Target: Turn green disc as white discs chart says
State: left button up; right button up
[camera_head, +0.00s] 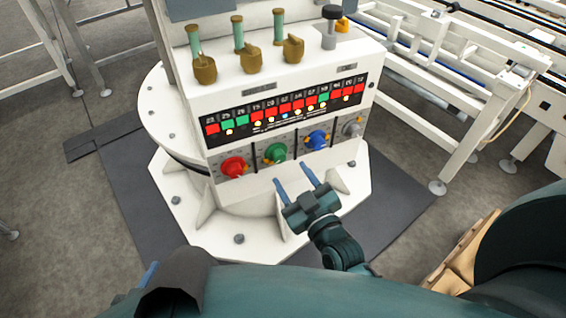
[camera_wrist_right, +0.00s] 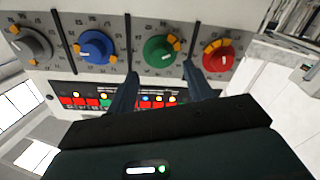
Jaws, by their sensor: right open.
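The green disc (camera_head: 275,152) is a round knob on the lower front of the white console, between the red disc (camera_head: 233,167) and the blue disc (camera_head: 316,138). The grey-white disc (camera_head: 352,127) is at the right end of the row. In the right wrist view the green disc (camera_wrist_right: 160,50) appears between my fingertips, with orange marks at its rim. My right gripper (camera_head: 290,174) is open and empty, just in front of the console; contact cannot be told. A blue finger of my left gripper (camera_head: 150,273) shows at lower left; most of it is hidden.
Above the discs is a black panel (camera_head: 285,108) with numbers, red and green squares and lit lamps. Several brass-and-green levers (camera_head: 245,50) and a black-topped knob (camera_head: 331,25) stand on the console. Dark dividers separate the discs. A conveyor frame (camera_head: 470,80) stands at right.

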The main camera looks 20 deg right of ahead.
aim_at(281, 160)
jog(key=w, duration=0.5)
jog(key=shift+w+a, duration=0.2)
jog(key=shift+a, duration=0.2)
jog(key=shift+c, duration=0.4)
jog(key=c, duration=0.9)
jog(key=shift+m, duration=0.4)
